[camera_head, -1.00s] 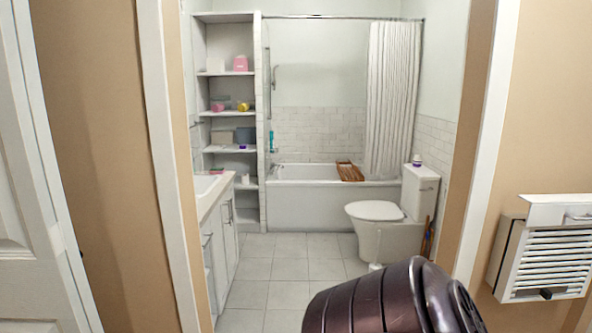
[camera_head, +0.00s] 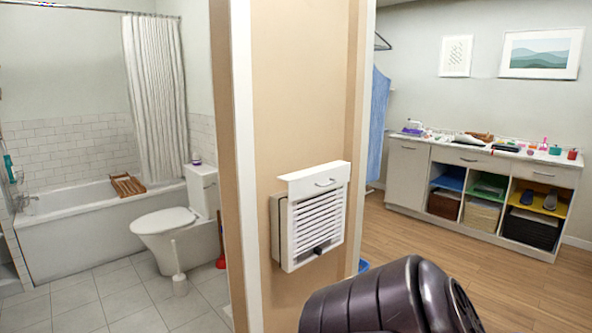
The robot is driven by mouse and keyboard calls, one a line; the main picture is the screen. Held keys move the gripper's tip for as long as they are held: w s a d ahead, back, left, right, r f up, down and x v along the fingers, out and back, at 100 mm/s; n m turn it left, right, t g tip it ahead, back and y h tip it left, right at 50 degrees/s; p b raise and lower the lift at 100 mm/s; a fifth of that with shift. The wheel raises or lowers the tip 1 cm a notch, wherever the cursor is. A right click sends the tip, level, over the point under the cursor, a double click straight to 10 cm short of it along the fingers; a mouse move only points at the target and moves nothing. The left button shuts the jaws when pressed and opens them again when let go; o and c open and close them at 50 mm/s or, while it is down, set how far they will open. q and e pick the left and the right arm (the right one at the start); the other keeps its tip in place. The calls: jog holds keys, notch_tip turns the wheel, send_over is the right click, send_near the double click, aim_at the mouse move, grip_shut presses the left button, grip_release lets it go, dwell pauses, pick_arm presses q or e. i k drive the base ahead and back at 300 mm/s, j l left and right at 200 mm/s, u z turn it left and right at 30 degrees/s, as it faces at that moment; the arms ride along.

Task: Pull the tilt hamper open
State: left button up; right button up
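I cannot tell for certain which piece is the tilt hamper. A plain pale front (camera_head: 407,176) with a small handle near its top stands shut at the left end of the long counter unit in the right-hand room. A white slatted unit (camera_head: 316,228) hangs on the tan wall in the middle of the view; it has a solid top panel with a handle and a dark knob low down. Neither gripper is in view. Only a dark purple link of my own arm shows at the bottom, well short of the counter.
A tan wall (camera_head: 283,90) with white trim divides the bathroom from the right-hand room. A toilet (camera_head: 166,222) and bathtub (camera_head: 100,220) stand left. Open cubbies with baskets (camera_head: 482,216) fill the counter's right part. A blue towel (camera_head: 378,125) hangs by the opening.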

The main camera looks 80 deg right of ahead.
aim_at(409, 162)
jog(key=z, duration=3.35)
jog(key=i+j+z, duration=0.1)
jog(key=i+z, duration=0.15)
jog(key=i, duration=0.75)
jog(key=i+j+z, duration=0.1)
jog(key=i+z, duration=0.4)
jog(key=i, duration=0.75)
jog(key=i+u, duration=0.1)
jog(key=i, duration=1.2)
jog(key=i+u, duration=0.15)
jog(key=i, duration=0.5)
jog(key=i+l+u, duration=0.2)
jog(key=i, duration=0.45)
jog(key=i+u, duration=0.2)
jog(key=i, duration=1.1)
